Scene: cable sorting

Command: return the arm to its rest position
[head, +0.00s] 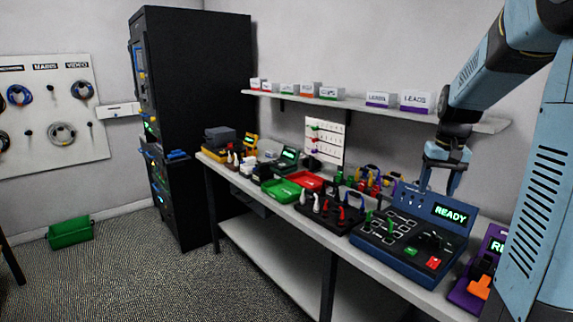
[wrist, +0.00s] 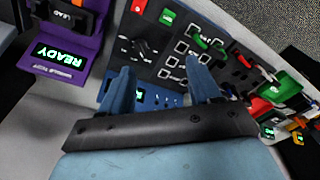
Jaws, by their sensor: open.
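My arm comes in from the right in the head view. My gripper (head: 441,180) hangs over the back of the workbench, above the blue tester box (head: 402,230) whose screen reads READY. In the wrist view my gripper (wrist: 163,88) shows two blue fingers spread apart with nothing between them. Beneath and beyond the fingers is the tester's dark panel (wrist: 150,62) with its knobs and sockets. Whether the fingertips touch anything cannot be told, but they appear to be above the box.
A purple tester (head: 468,290) stands at the bench's right end. A black tray (head: 318,222) with several connectors, a green tray (head: 281,190) and a red tray (head: 306,180) lie to the left. A shelf (head: 355,103) with labelled bins runs along the wall behind my gripper.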

